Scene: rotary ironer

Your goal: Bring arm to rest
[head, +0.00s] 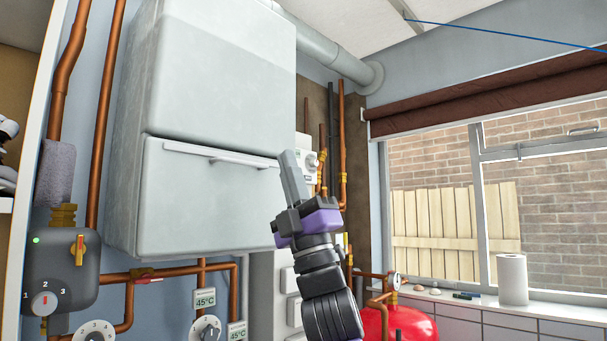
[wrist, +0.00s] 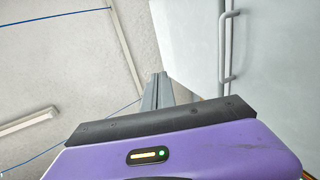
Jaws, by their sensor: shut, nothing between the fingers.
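My gripper (head: 292,178) stands upright in the head view, at the end of my raised arm, in front of the lower right part of a white wall cabinet (head: 210,190). Its grey fingers are together and point up, with nothing between them. In the wrist view the fingers (wrist: 157,90) show beyond the purple gripper body, and they are shut there too. I cannot tell how far the fingertips are from the cabinet.
Copper pipes (head: 107,100) and a grey pump with a dial (head: 62,262) are at the left. A red tank (head: 405,322) stands low behind my arm. A paper roll (head: 512,279) is on the sill by the window (head: 550,220). A cabinet handle (wrist: 227,45) shows in the wrist view.

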